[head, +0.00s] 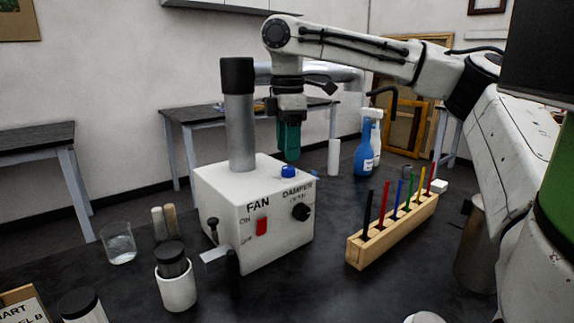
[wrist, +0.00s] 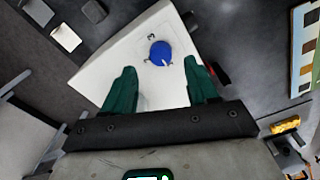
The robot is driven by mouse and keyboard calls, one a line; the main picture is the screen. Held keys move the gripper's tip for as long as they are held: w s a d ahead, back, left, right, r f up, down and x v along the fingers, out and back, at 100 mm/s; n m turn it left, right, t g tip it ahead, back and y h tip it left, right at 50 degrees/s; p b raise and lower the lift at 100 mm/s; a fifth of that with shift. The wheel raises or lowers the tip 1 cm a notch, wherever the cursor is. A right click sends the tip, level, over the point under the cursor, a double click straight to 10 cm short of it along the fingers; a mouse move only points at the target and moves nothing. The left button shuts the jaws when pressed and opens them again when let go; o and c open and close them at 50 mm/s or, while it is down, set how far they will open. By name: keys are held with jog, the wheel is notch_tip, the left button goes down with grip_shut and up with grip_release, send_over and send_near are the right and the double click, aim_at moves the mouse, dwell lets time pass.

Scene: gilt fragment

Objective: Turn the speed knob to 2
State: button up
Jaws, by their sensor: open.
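A white box marked FAN (head: 275,238) stands on the dark bench. A blue knob (head: 288,171) sits on its top face; I take it as the speed knob. In the wrist view the knob (wrist: 160,52) has a small pale mark, and a 3 is printed beside it; I cannot tell which number the mark points to. My gripper (head: 289,157) has green fingers and points down, just above the knob in the head view. In the wrist view the fingers of my gripper (wrist: 158,68) are spread and empty, with the knob ahead between their tips, not gripped.
A grey pipe (head: 240,130) with a black top rises from the box beside my gripper. The front face has a red switch (head: 262,227) and a black damper knob (head: 300,212). A wooden rack (head: 385,238) of coloured sticks stands right. A glass (head: 118,245) stands left.

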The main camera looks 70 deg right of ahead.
aim_at(288, 167)
jog(key=shift+f+b, duration=0.35)
jog(key=shift+f, duration=1.75)
jog(key=c, duration=1)
